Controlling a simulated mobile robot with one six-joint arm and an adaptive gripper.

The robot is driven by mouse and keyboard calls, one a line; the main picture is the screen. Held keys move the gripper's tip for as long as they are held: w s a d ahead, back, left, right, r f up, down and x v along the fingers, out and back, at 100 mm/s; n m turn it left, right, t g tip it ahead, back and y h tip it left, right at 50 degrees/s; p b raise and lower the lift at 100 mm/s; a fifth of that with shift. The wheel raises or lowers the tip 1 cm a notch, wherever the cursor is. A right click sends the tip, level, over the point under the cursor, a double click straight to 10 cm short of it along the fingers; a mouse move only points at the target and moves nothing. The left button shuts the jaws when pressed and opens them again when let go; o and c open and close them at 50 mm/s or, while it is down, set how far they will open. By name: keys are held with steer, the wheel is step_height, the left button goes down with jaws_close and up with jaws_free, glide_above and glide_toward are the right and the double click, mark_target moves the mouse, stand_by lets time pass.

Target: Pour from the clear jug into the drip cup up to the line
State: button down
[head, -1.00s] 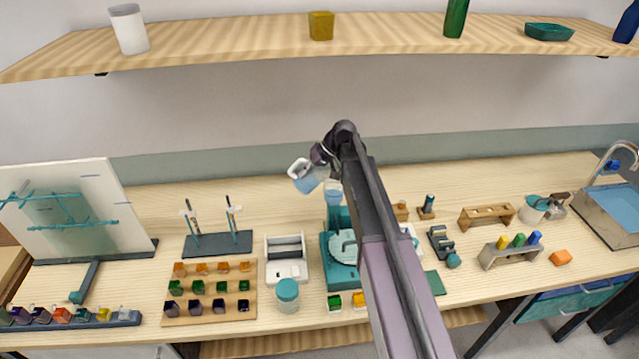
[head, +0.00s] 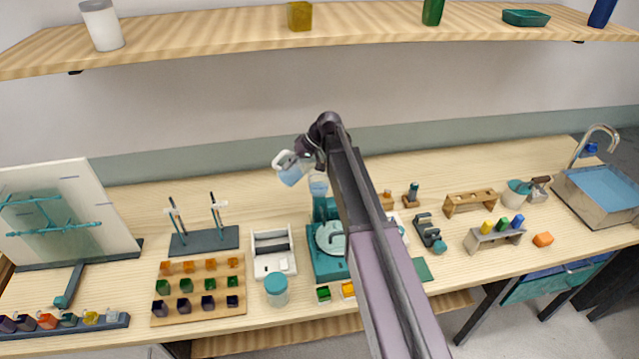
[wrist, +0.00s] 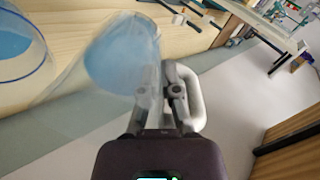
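My gripper (wrist: 160,95) is shut on the pale handle of the clear jug (wrist: 110,60). The jug holds blue liquid and, in the head view (head: 290,172), hangs tilted in the air at the upper left of the drip cup. The clear drip cup (head: 318,186) stands atop the teal machine (head: 328,250). In the wrist view a clear vessel, apparently the cup (wrist: 40,68), shows at the left edge with blue inside and a dark blue ring. I cannot tell whether liquid is flowing or how its level sits against the line.
A teal-lidded jar (head: 277,291), a white holder (head: 273,251) and a wooden rack of coloured blocks (head: 200,288) stand left of the machine. A dark stand with upright rods (head: 205,240) is behind them. A wooden shelf (head: 210,35) runs above. The counter behind the machine is fairly clear.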

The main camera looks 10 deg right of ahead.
steer(key=shift+d+r+y+b, duration=0.25)
steer(key=shift+r+y+b, duration=0.2)
steer(key=shift+r+y, duration=0.5)
stand_by(3.2)
steer(key=shift+d+r+y+b, duration=0.25)
steer(key=shift+y+b, duration=0.15)
steer(key=shift+y, duration=0.2)
steer(key=shift+d+r+y+b, duration=0.15)
steer(key=shift+r+y+b, duration=0.15)
steer(key=shift+y, duration=0.25)
stand_by(2.7)
